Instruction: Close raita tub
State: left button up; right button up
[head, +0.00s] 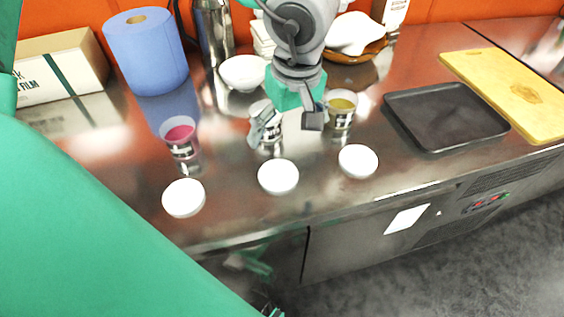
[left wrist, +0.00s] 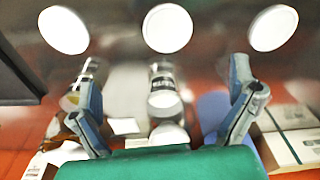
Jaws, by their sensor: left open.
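My left gripper (head: 287,122) hangs over the counter from above, fingers spread. One finger partly hides the middle tub (head: 268,137), which has a black-and-white label. In the left wrist view this tub (left wrist: 162,84) stands between the open fingers, apart from both; its pale top fits raita, but I cannot read the label. A tub with pink contents (head: 181,138) stands to the left and one with yellow-green contents (head: 341,108) to the right. Three white lids lie flat in front: left (head: 183,198), middle (head: 278,177) and right (head: 358,160). My right gripper is not seen.
A white bowl (head: 243,73), a blue paper roll (head: 147,52), a metal jug (head: 213,32) and a film box (head: 60,70) stand behind. A black tray (head: 446,115) and a wooden board (head: 510,90) lie right.

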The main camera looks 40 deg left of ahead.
pick_arm(q)
jog(key=b, duration=0.2)
send_over(279, 174)
jog(key=f, duration=0.8)
jog(key=shift+w+a+f, duration=0.2)
jog(key=shift+w+f, duration=0.05)
jog(key=shift+f, duration=0.05)
jog(key=shift+d+f, duration=0.1)
jog(key=shift+d, duration=0.6)
jog(key=f, duration=0.1)
jog(key=f+b, duration=0.1)
jog(key=f, duration=0.1)
jog(key=a+f+b, duration=0.1)
jog(key=shift+s+a+f, duration=0.1)
jog(key=shift+s+f, duration=0.25)
jog(key=shift+f, duration=0.05)
jog(key=shift+a+f, duration=0.1)
jog(key=shift+f, duration=0.15)
jog(key=shift+d+r, duration=0.15)
jog(key=shift+d, duration=0.2)
jog(key=c, duration=0.8)
jog(key=shift+a, duration=0.1)
jog(key=shift+c, duration=0.2)
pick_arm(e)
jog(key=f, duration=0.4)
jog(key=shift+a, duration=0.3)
